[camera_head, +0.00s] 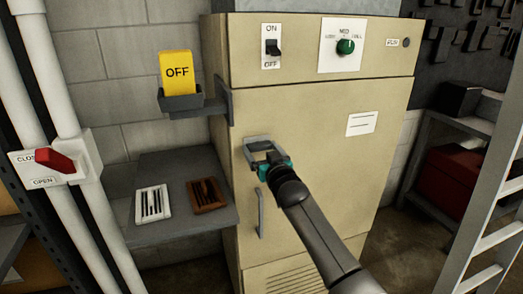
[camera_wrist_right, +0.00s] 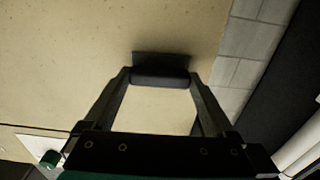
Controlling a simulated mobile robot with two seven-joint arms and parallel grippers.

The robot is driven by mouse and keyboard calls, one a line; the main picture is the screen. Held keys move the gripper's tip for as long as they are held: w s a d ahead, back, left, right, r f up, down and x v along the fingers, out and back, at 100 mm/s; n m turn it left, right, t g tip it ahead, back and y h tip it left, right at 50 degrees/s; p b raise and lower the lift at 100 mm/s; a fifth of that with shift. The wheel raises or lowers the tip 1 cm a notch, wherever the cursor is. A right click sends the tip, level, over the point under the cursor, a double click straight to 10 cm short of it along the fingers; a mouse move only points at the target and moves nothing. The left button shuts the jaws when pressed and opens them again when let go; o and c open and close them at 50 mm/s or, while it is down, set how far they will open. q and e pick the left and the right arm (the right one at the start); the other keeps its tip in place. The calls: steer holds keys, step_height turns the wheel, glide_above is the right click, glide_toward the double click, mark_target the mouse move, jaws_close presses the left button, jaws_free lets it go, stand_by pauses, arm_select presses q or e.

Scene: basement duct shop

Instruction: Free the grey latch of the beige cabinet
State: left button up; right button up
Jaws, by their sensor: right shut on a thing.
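The beige cabinet (camera_head: 310,135) stands in the middle of the head view, with its door closed as far as I can see. My right gripper (camera_head: 260,146) is at the door's upper left part, above the grey handle (camera_head: 261,214). In the right wrist view the dark grey latch (camera_wrist_right: 161,59) lies between the fingertips of my right gripper (camera_wrist_right: 160,78), which are shut on it. In the head view the fingers largely hide the latch. My left gripper is in neither view.
An ON/OFF switch (camera_head: 273,47) and a green knob (camera_head: 345,46) sit on the cabinet's top panel. A yellow OFF card (camera_head: 176,70) stands in a holder at left. A grey shelf (camera_head: 183,225) holds two small slotted plates. A red lever (camera_head: 55,160) and a ladder (camera_head: 492,180) flank the cabinet.

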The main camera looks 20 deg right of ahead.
steer(key=shift+n, duration=0.3)
steer(key=n+p, duration=0.1)
steer(key=n, duration=0.1)
steer(key=shift+n, duration=0.4)
steer(key=n+p, duration=0.1)
steer(key=n, duration=0.3)
steer(key=shift+n, duration=0.3)
steer(key=n, duration=0.5)
steer(key=shift+n+p, duration=0.3)
steer(key=shift+n, duration=2.1)
steer(key=o, duration=1.1)
steer(key=shift+c, duration=0.2)
steer(key=shift+s, duration=0.15)
